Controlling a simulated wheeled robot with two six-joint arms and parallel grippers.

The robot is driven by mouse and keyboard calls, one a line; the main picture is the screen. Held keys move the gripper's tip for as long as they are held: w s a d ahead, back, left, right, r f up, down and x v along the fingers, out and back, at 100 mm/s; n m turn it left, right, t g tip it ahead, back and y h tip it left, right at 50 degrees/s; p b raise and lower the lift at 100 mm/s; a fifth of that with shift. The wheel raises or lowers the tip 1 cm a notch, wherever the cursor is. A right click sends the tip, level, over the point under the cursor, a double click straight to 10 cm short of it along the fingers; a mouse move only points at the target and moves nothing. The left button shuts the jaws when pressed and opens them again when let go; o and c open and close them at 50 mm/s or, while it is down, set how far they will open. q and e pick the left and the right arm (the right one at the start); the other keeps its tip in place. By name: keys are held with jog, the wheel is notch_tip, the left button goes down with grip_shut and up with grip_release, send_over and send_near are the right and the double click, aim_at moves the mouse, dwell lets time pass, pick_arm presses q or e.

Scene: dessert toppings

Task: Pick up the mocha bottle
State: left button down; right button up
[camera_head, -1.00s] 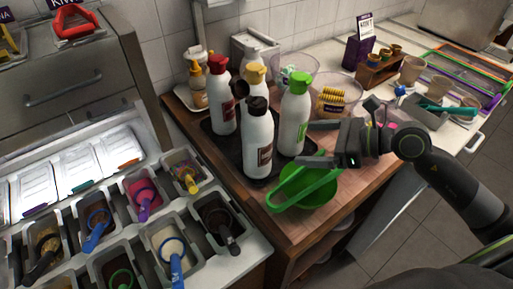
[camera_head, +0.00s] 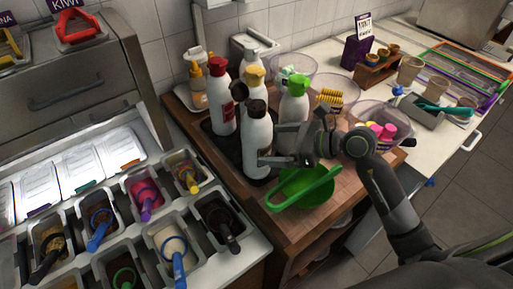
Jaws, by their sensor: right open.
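A white bottle with a dark brown cap (camera_head: 257,138) stands upright at the front of the bottle group. I take it as the mocha bottle, but its label is turned and partly covered by my gripper. My right gripper (camera_head: 268,146) is open at its right side. One finger is at the bottle's front right and the other is partly hidden beside it. I cannot tell whether they touch it. My left gripper is not in view.
Topping bins (camera_head: 212,205) fill the left.

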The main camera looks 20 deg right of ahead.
aim_at(257, 142)
jog(key=shift+w+a+p, duration=0.35)
jog(key=shift+a+p, duration=0.1)
jog(key=shift+a, duration=0.1)
jog(key=p+x, duration=0.1)
jog(key=x, duration=0.2)
jog(key=shift+r, duration=0.15)
jog(key=shift+w+a+f, duration=0.3)
jog(key=shift+a, duration=0.1)
